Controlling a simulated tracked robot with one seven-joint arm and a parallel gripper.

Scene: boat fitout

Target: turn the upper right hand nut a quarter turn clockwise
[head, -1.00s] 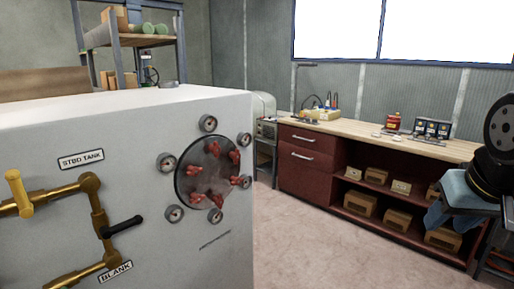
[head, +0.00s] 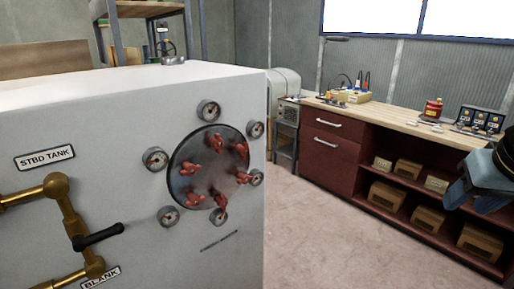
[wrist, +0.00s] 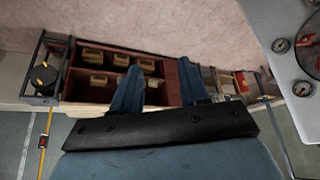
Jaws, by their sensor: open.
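A round dark cover plate (head: 189,163) is set in the white tank front, with several red wing nuts around it. The upper right nut (head: 241,150) is near the plate's right edge, below and right of the top nut (head: 214,142). My gripper (wrist: 157,65) is open and empty in the wrist view, its two blue fingers apart and pointing over the floor towards the bench. It is well away from the plate, part of which shows at that view's right edge with a red nut (wrist: 307,41). Part of my blue hand shows at the head view's right edge.
Several round gauges (head: 155,159) ring the plate and stand out from the tank face. A brass pipe (head: 58,189) with a black lever (head: 98,237) is at lower left. A bench (head: 330,150) with shelves stands behind; the floor (head: 320,230) between is clear.

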